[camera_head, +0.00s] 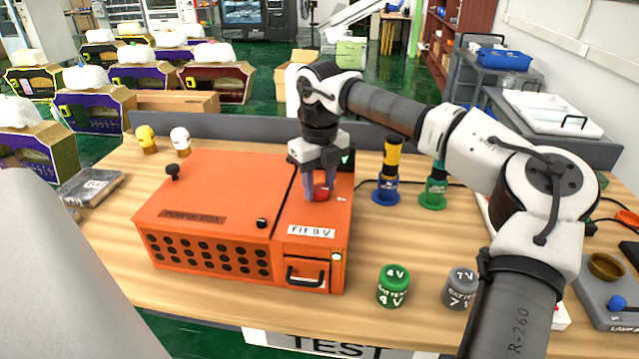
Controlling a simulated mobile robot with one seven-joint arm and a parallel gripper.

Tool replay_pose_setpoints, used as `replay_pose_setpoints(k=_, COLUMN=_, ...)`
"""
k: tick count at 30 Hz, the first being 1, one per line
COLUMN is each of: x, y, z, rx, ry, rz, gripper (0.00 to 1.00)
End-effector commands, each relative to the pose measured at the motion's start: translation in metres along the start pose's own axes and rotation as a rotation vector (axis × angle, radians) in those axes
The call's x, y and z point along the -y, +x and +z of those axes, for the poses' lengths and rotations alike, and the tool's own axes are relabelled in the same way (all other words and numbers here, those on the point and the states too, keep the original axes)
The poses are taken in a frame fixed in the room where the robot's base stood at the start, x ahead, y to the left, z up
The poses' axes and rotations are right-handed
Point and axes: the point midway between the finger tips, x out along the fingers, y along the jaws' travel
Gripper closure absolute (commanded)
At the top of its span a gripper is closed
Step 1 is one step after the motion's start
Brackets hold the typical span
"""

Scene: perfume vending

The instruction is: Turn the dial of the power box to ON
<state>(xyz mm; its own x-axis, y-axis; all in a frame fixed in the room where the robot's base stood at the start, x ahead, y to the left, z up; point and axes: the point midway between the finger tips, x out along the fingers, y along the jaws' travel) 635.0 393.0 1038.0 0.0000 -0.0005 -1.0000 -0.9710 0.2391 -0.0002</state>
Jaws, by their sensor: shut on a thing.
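The orange power box (205,200) stands on the wooden table, with a "POWER BOX" label on its top left. The red dial (321,193) is on top of that section. My gripper (320,192) points down over the box and is shut on the red dial. The fingers cover part of the dial, so I cannot read its setting. A dark display with a green mark (346,159) is partly hidden behind my gripper.
A green 4 V battery (393,286) and a grey 7 V battery (460,289) stand right of the box. A blue-and-yellow stand (386,190) and a green stand (433,195) are behind them. My arm spans the right side.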

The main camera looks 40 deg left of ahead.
Motion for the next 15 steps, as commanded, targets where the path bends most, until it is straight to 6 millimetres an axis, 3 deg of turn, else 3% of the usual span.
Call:
replay_pose_setpoints(k=13, x=0.0003, y=-0.0009, z=0.0004, rx=0.002, ry=0.011, rz=0.0, gripper=0.85)
replay_pose_setpoints(k=14, x=0.0003, y=-0.0009, z=0.0004, rx=0.002, ry=0.011, rz=0.0, gripper=0.6)
replay_pose_setpoints(k=15, x=0.0003, y=-0.0009, z=0.0004, rx=0.002, ry=0.011, rz=0.0, gripper=0.55)
